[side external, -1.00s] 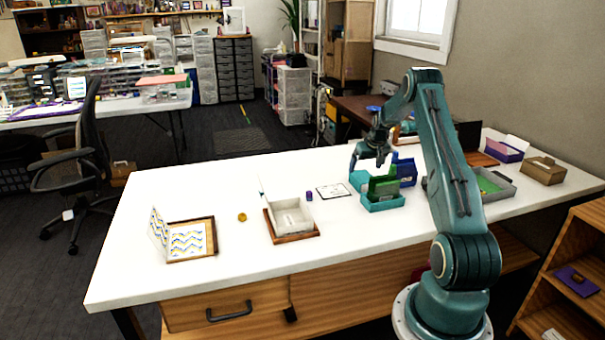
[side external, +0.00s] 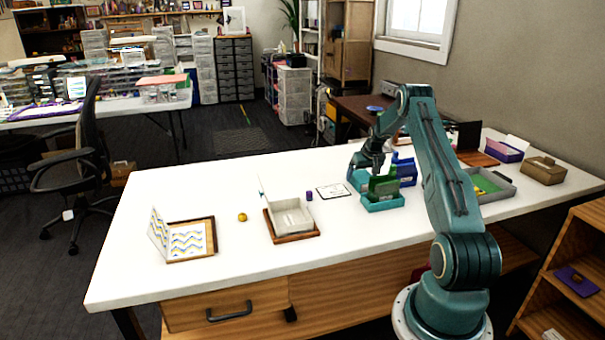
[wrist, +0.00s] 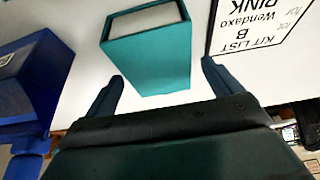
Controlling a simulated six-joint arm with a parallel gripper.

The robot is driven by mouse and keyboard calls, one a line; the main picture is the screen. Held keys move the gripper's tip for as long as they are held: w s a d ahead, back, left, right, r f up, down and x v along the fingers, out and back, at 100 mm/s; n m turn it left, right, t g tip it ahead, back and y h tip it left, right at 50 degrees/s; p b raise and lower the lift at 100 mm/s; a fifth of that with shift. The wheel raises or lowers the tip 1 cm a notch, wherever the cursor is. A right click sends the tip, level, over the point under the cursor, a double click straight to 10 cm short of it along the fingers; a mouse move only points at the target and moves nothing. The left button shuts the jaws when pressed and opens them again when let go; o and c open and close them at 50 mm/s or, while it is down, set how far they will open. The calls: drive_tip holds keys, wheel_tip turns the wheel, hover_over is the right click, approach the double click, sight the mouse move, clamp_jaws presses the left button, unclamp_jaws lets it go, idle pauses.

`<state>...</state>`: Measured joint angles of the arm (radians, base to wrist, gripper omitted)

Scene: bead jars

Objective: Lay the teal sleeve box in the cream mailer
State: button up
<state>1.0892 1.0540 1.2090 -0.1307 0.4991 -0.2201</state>
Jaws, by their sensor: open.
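The teal sleeve box (wrist: 148,62) stands on the white table in the wrist view, showing a teal side and a pale end. In the side view the teal sleeve box (side external: 358,180) is partly hidden behind a teal bin and under my gripper. My gripper (side external: 367,164) is open above it. In the wrist view my gripper's fingertips (wrist: 163,78) are spread on either side of the box's near end, with nothing visibly held. The cream mailer (side external: 292,217) is open, its lid raised at the left, on a brown wooden tray left of the gripper.
A teal bin (side external: 383,203) with green contents and a blue bin (side external: 405,171) stand close to the gripper. A printed kit list card (side external: 333,191) lies to the left. A small purple item (side external: 309,196) sits beside the mailer. A grey tray (side external: 496,190) is right.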

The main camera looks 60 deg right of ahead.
sight(362, 176)
drive_tip(key=shift+f, duration=0.25)
idle(0.4)
drive_tip(key=c, duration=1.2)
wheel_tip(362, 176, up, 21)
drive_tip(key=shift+f, duration=0.2)
idle(0.4)
